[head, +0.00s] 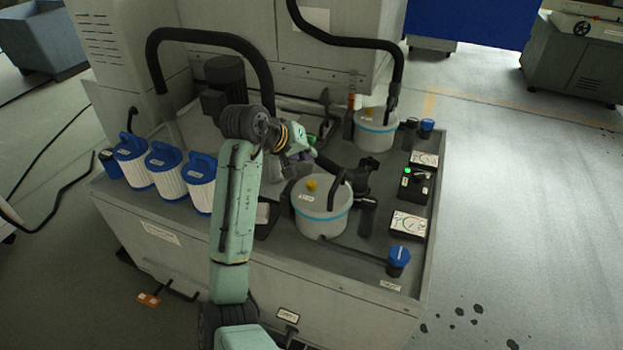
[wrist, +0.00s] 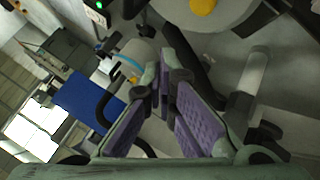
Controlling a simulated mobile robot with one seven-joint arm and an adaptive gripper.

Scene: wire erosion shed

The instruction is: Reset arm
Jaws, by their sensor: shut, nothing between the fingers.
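My arm reaches up over the machine's tank top, and my gripper (head: 306,152) hangs above the deck, between the two grey canisters and left of them. In the wrist view my gripper (wrist: 163,75) has purple finger pads that meet toward the tips, with nothing between them. The near grey canister (head: 322,208), with a blue band and a yellow knob, stands just right of and below my gripper in the head view. The far grey canister (head: 375,131) stands behind it with a hose above.
Several white filter cartridges with blue handles (head: 166,168) stand on the left edge. A dark motor (head: 225,76) is behind my arm. A switch box with a green light (head: 416,184) and a blue-capped part (head: 398,260) are at the right. Floor beyond the right edge is open, with dark spots.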

